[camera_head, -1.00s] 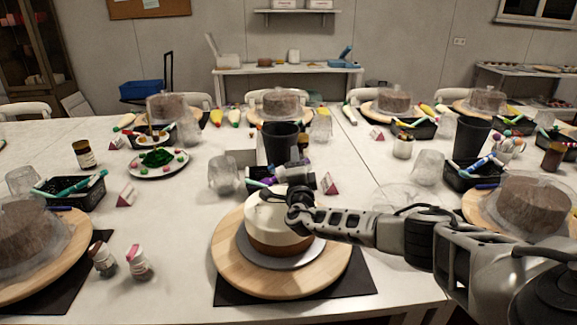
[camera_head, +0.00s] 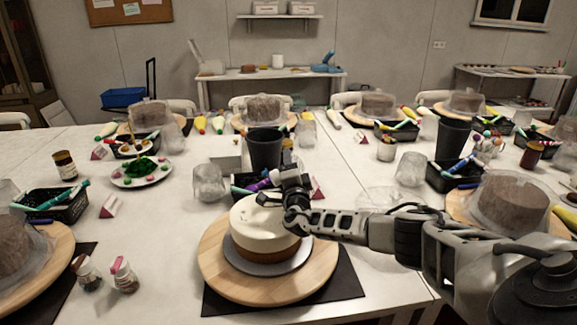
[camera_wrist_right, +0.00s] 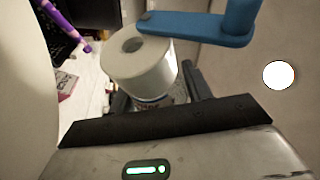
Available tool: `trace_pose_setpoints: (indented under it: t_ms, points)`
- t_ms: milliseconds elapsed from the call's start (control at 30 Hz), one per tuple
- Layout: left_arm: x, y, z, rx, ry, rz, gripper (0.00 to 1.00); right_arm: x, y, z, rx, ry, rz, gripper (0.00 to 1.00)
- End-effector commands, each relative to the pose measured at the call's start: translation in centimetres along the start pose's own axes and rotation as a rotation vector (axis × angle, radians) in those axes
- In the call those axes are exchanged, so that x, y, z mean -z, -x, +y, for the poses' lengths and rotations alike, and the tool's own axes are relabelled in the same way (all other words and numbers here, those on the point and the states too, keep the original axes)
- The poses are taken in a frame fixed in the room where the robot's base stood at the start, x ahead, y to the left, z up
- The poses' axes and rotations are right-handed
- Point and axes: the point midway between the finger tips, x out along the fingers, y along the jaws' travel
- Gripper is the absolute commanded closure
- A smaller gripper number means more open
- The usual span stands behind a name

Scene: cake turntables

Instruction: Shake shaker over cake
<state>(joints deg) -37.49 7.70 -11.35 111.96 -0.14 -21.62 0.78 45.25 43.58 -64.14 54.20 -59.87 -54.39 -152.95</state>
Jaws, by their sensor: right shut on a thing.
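A round cake (camera_head: 262,222) with a white top and brown lower side sits on a grey disc on the wooden turntable (camera_head: 225,278). My right gripper (camera_head: 293,187) is just above the cake's back right edge in the head view. The right wrist view shows my right gripper (camera_wrist_right: 155,98) shut on a shaker (camera_wrist_right: 140,62) with a white round top and a printed label lower down. The shaker is hard to make out in the head view. My left gripper is not in view.
A black cup (camera_head: 265,149) and a clear glass (camera_head: 209,183) stand behind the cake. A covered cake (camera_head: 513,202) is at the right. A blue bar (camera_wrist_right: 200,27) crosses the wrist view.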

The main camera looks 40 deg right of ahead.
Motion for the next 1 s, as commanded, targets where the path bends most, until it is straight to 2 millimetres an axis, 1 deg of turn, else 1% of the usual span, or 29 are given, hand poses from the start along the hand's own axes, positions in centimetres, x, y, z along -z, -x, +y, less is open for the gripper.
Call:
trace_pose_setpoints:
  t_ms: [33,133,433,667,800,900,1000]
  points:
    - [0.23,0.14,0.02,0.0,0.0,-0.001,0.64,0.28,-0.15,-0.24,0.0,-0.001,0.003,0.79]
    - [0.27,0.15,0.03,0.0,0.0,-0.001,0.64,-0.62,0.24,-0.13,0.0,-0.001,0.001,0.79]
    - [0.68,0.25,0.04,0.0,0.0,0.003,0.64,-0.55,0.13,-0.68,0.032,0.076,-0.008,0.79]
    - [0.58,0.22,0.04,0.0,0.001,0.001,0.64,-0.58,0.15,-0.65,0.034,0.08,-0.009,0.79]
    - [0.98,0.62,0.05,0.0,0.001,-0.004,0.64,0.31,-0.24,-0.93,0.034,0.083,-0.007,0.79]
    - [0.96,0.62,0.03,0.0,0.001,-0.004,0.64,-0.57,0.16,-0.67,0.032,0.08,-0.01,0.79]
    - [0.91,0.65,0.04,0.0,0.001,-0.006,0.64,-0.57,0.14,-0.73,0.037,0.089,-0.009,0.79]
